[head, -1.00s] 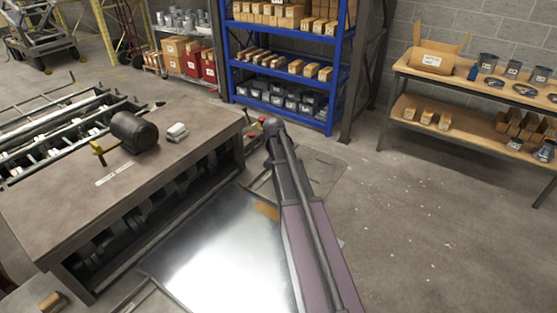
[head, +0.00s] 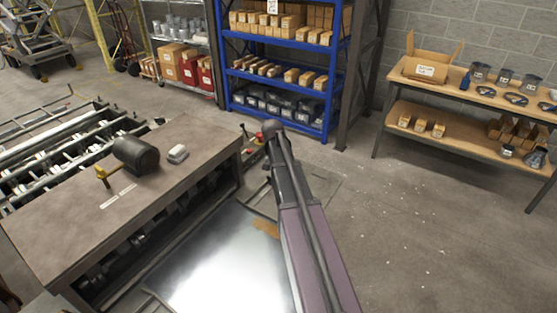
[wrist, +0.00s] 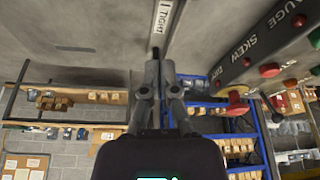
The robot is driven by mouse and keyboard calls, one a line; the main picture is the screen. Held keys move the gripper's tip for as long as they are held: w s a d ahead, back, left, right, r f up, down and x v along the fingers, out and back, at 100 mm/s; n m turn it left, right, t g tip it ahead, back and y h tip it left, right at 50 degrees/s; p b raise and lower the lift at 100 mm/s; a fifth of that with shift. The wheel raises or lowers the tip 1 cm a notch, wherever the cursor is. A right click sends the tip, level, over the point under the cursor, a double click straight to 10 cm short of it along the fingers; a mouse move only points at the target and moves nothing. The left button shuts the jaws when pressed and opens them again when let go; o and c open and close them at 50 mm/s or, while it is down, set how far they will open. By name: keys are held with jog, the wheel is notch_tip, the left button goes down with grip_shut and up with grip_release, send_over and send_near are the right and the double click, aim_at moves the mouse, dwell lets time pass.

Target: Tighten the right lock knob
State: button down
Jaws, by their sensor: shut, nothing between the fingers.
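In the wrist view my gripper (wrist: 151,88) is shut and empty, its two fingers together below a dark grey surface (wrist: 75,28). A white label reading "TIGHT" with an arrow (wrist: 162,22) is on a strip just beyond the fingertips. A small dark peg-like part (wrist: 156,52) shows right at the fingertips; I cannot tell whether it is the right lock knob or whether the fingers touch it. In the head view my arm runs away from me over a shiny metal sheet, and the gripper is hidden.
A panel lettered "GAUGE" and "SKEW" (wrist: 262,45) carries red knobs, one large (wrist: 236,101), right of my gripper. Blue shelving (head: 280,78) stands behind; open floor lies right.

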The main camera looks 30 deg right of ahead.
jog(key=shift+p+v, duration=1.3)
jog(key=shift+v, duration=0.5)
